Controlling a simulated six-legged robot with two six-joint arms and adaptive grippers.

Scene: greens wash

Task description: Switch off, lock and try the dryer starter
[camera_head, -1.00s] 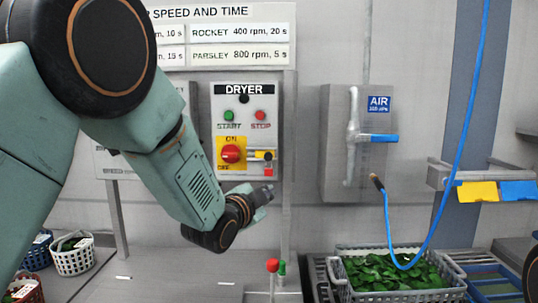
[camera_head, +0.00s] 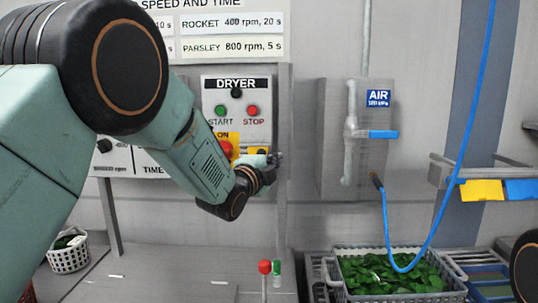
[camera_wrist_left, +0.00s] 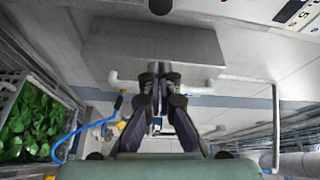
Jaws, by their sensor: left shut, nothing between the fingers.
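The dryer starter (camera_head: 262,84) is a pale wall box with a green START button (camera_head: 220,110) and a red STOP button (camera_head: 252,110). Its red rotary switch (camera_head: 226,148) sits on a yellow ON plate (camera_head: 233,136), and my left forearm partly covers it. The handle's direction cannot be told. My left gripper (camera_head: 277,158) is in front of the box's lower right edge, shut and empty, and hides the hardware beside the switch. In the left wrist view its shut fingers (camera_wrist_left: 160,75) point toward a grey wall box, with a corner of a control panel (camera_wrist_left: 292,12) at top right. My right gripper is not in view.
The AIR box (camera_head: 335,140) with a blue-handled valve (camera_head: 377,134) is to the right, with a blue hose (camera_head: 455,165) hanging by it. A crate of greens (camera_head: 340,252) stands below.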

